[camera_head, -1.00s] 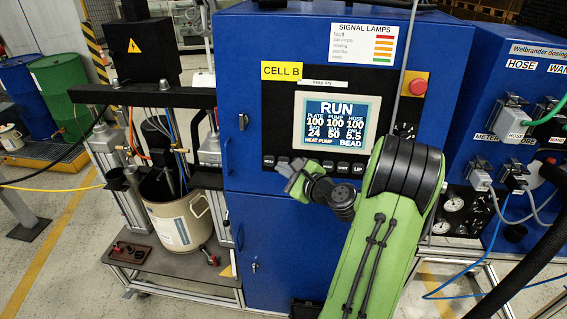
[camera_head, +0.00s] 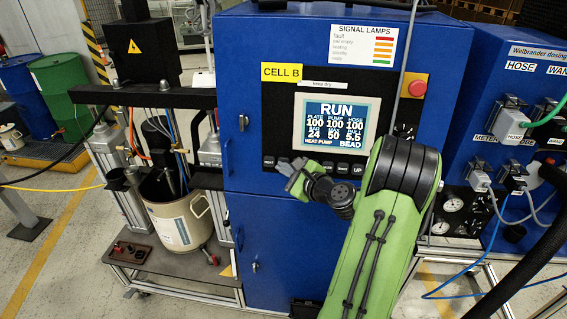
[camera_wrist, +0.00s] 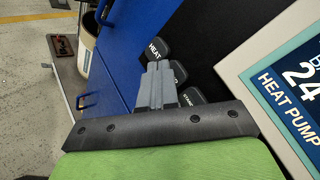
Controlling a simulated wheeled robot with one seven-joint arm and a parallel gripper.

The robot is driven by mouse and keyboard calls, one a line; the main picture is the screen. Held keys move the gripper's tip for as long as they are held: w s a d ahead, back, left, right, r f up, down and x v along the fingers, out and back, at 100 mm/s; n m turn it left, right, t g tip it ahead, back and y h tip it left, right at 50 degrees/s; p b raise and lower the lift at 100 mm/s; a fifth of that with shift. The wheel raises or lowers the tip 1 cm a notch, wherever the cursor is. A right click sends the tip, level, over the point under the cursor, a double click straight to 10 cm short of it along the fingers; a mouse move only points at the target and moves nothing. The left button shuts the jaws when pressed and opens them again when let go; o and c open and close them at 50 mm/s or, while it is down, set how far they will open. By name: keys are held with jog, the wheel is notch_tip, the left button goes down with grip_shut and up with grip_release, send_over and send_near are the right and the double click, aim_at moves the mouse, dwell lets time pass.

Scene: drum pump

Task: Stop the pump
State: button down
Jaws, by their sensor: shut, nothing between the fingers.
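The blue CELL B cabinet (camera_head: 275,225) carries a screen (camera_head: 337,123) reading RUN, with HEAT PUMP and BEAD in its bottom line. A row of dark keys (camera_head: 342,169) runs below the screen, the rightmost marked UP. A red mushroom button (camera_head: 417,88) on a yellow plate sits right of the screen. My gripper (camera_head: 288,168) is shut and empty at the left part of the key row. In the wrist view its fingertips (camera_wrist: 158,67) overlap the keys beside the HEAT key (camera_wrist: 156,49). Whether they touch a key I cannot tell. My gripper hides part of the row.
A pail (camera_head: 178,218) stands under the pump frame at left. The signal lamps panel (camera_head: 363,45) is above the screen. At right, a second blue cabinet (camera_head: 505,75) has plugs and hoses. A dark thick hose (camera_head: 535,225) crosses the lower right.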

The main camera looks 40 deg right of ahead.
jog(key=shift+w+d+f, duration=0.1)
jog(key=shift+w+d, duration=0.2)
jog(key=shift+d, duration=0.05)
dwell(0.6)
jog(key=shift+s+a, duration=0.55)
jog(key=shift+a, duration=0.15)
jog(key=shift+s+a+r+b, duration=0.2)
jog(key=shift+s+a, duration=0.3)
jog(key=shift+a, duration=0.15)
jog(key=shift+s+a+r+b, duration=0.25)
jog(key=shift+s+a, duration=0.25)
jog(key=shift+a, duration=0.15)
jog(key=shift+s+a+r+b, duration=0.15)
jog(key=shift+s+a+b, duration=0.05)
jog(key=shift+s+a, duration=0.4)
jog(key=shift+w, duration=0.15)
